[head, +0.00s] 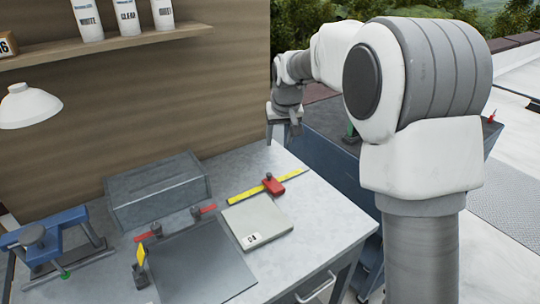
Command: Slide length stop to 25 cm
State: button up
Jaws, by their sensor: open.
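The length stop looks to be the red block (274,186) that sits on the yellow ruler (248,193) on the bench. The block is near the ruler's right end. The scale marks are too small to read. My gripper (283,136) is above the bench's far right edge, up and to the right of the red block. It is apart from the block, open and with nothing seen between its fingers. My arm reaches in from the right.
A grey plate marked 04 (257,220) lies in front of the ruler, next to a dark plate (196,264). A grey box (157,190) and a blue clamp-like tool (48,240) stand left. A white lamp (29,106) hangs at left. The bench top (325,225) is clear at right.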

aim_at(269, 174)
jog(key=x, duration=0.7)
jog(key=a+x, duration=0.1)
jog(key=x, duration=1.3)
jog(key=shift+w+a+r, duration=0.15)
jog(key=shift+w+r, duration=0.1)
jog(key=shift+w, duration=0.05)
jog(key=shift+c, duration=0.4)
grip_shut()
